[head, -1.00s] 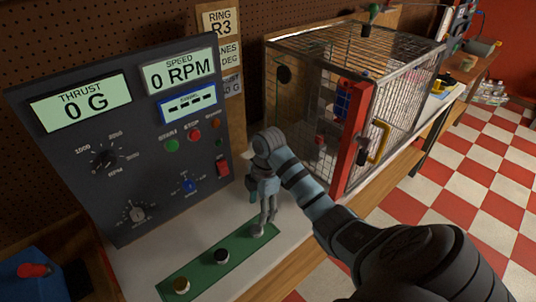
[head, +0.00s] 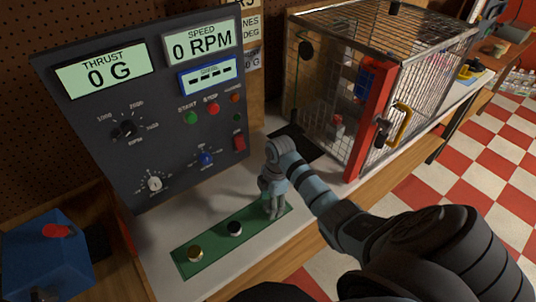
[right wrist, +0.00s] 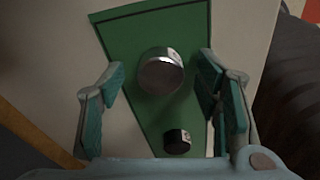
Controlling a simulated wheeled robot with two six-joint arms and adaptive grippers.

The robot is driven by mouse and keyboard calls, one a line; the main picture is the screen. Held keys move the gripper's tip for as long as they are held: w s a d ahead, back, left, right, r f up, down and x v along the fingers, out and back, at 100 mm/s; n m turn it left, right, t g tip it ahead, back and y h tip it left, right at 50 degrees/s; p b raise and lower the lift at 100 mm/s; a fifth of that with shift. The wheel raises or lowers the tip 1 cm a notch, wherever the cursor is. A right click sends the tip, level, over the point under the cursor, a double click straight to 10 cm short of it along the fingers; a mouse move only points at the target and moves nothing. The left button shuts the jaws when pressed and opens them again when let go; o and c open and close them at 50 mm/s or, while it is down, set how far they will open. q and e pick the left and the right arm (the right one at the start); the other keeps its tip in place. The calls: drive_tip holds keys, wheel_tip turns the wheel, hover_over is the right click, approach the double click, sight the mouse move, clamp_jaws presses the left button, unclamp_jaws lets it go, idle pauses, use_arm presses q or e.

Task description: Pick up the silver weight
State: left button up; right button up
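The silver weight (right wrist: 161,72) stands on the green mat (right wrist: 125,40) in the right wrist view, between the two spread fingers of my right gripper (right wrist: 162,68), with gaps on both sides. In the head view my right gripper (head: 274,210) points down over the far end of the green mat (head: 215,249) and hides the silver weight. The black weight (head: 235,228) and a brass-coloured weight (head: 195,253) stand nearer on the mat. The black weight (right wrist: 177,140) also shows in the right wrist view. My left gripper is not in view.
A dark control panel (head: 140,125) stands just left of the mat, reading 0 G and 0 RPM. A wire cage (head: 420,85) with a red post (head: 371,122) stands behind. A blue box (head: 45,262) with a red button is at the lower left.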

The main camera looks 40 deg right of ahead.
drive_tip(key=c, duration=1.3)
drive_tip(key=shift+r, duration=0.1)
